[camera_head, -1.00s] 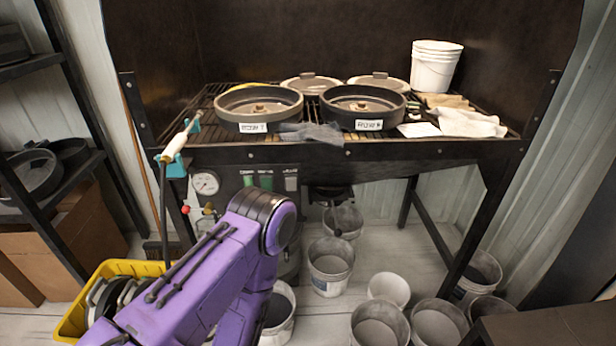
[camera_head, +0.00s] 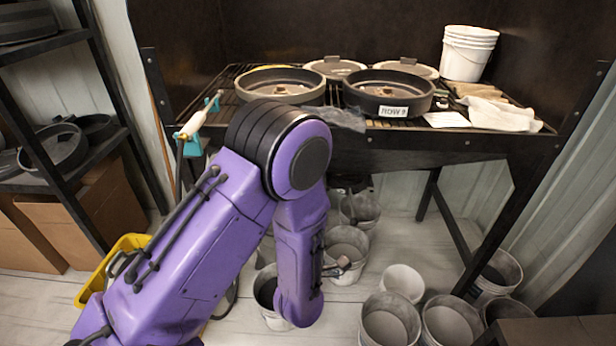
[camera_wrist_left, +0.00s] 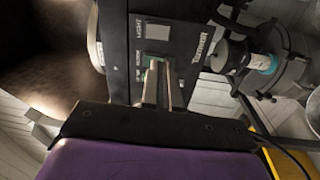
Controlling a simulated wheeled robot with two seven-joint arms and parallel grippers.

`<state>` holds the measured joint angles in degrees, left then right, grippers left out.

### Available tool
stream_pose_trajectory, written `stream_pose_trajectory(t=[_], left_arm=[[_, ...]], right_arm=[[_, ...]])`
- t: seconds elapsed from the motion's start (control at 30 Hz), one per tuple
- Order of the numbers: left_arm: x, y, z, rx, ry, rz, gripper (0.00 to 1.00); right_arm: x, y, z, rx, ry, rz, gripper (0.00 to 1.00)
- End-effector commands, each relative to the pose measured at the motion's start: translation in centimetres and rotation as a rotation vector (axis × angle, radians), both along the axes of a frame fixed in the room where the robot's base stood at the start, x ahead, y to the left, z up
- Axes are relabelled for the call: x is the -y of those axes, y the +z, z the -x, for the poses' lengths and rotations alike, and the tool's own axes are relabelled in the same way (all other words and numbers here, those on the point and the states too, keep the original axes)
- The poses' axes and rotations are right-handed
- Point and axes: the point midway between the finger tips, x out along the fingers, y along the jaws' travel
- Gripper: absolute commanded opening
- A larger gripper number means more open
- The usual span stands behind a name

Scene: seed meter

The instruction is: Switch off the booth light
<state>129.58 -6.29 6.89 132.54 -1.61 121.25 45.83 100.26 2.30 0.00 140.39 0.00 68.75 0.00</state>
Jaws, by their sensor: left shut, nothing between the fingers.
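The black switch panel (camera_wrist_left: 190,75) under the booth table fills the middle of the left wrist view. It carries a pale rectangular switch (camera_wrist_left: 158,31) beside small white labels, which are too small to read surely. My left gripper (camera_wrist_left: 160,68) is shut and empty, its fingers pointing at the panel. A bit of green shows by the fingertips, perhaps another switch. I cannot tell whether the tips touch it. In the head view my left arm hides the panel and the gripper. The booth (camera_head: 330,25) stands behind the arm. My right gripper is not in view.
The booth's table holds pans (camera_head: 388,92), stacked white buckets (camera_head: 468,55) and cloths (camera_head: 500,113). A white-handled tool (camera_head: 197,122) is at its left corner. Several buckets (camera_head: 388,322) stand below. A yellow bin (camera_head: 97,283) and dark shelf (camera_head: 60,175) are at left.

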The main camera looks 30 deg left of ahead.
Motion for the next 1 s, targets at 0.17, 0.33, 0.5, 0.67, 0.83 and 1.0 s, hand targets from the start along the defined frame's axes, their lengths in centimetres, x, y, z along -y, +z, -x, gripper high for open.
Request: stream_pose_trajectory(t=[0.17,0.33,0.5,0.67,0.83,1.0], left_arm=[[0.0,1.3,-0.2,0.076,0.009,0.036,0.0],[0.0,1.3,-0.2,0.072,0.009,0.035,0.0],[-0.8,1.6,-1.5,0.072,0.013,0.034,0.0],[-2.6,2.0,-4.2,0.07,0.012,0.034,0.0],[-4.5,2.5,-7.4,0.07,0.012,0.034,0.0],[-6.2,2.8,-10.2,0.068,0.01,0.033,0.0]], right_arm=[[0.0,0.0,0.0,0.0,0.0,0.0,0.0],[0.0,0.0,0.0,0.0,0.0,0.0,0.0],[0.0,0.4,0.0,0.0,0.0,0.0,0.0],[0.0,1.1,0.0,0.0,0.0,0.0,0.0],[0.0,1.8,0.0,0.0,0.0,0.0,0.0],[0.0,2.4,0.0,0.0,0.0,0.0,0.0]])
